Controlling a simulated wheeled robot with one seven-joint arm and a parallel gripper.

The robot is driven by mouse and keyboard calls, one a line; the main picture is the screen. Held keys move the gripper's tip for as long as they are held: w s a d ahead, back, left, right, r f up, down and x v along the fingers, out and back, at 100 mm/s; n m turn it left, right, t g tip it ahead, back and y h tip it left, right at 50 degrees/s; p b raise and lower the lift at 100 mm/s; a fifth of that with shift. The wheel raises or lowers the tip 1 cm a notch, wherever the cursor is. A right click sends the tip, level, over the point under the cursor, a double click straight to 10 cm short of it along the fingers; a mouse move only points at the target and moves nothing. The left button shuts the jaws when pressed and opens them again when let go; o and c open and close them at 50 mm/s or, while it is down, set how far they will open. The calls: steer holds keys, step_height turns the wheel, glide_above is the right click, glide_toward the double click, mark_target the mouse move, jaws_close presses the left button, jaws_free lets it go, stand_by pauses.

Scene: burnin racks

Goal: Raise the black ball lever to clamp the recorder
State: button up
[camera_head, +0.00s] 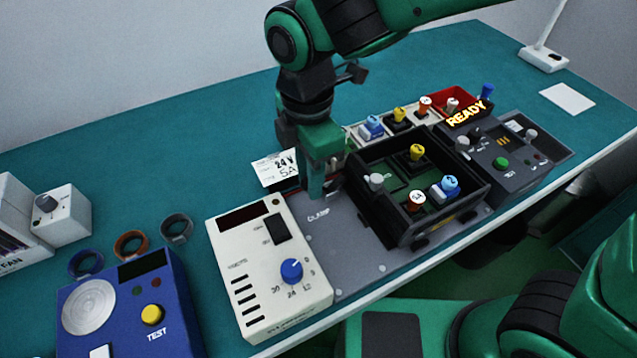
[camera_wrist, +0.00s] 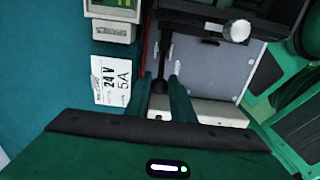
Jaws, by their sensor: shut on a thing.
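My gripper (camera_head: 315,188) is lowered at the left back of the grey plate marked CLAMP (camera_head: 345,254). In the wrist view its two green fingers (camera_wrist: 160,92) close around the black ball lever (camera_wrist: 159,85), with the ball between their tips and a dark stem running away from it. In the head view the fingers and arm hide the lever. A black open-topped box (camera_head: 399,236), which may be the recorder, sits on the plate right of my gripper, with several coloured knobbed parts inside. I cannot tell whether it is clamped.
A cream power supply (camera_head: 257,306) with a blue knob stands close in front of my gripper. A white 24 V 5A card (camera_head: 275,169) lies just left. A grey test unit (camera_head: 514,165) and small trays stand at the right. A blue tester (camera_head: 128,310) is at front left.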

mark_target(333, 185)
steer(key=shift+w+d+r, duration=0.25)
steer(key=shift+w, duration=0.1)
steer(key=shift+w+d+r, duration=0.25)
steer(key=shift+d, duration=0.2)
steer(key=shift+w+d+r, duration=0.15)
steer(key=shift+w+d, duration=0.15)
steer(key=shift+d, duration=0.15)
steer(key=shift+w+d, duration=0.25)
steer(key=shift+d, duration=0.15)
steer(key=shift+c, duration=0.2)
steer(key=shift+w+d, duration=0.1)
steer(key=shift+d, duration=0.05)
jaws_close()
steer(key=shift+w+d, duration=0.1)
steer(key=shift+d, duration=0.2)
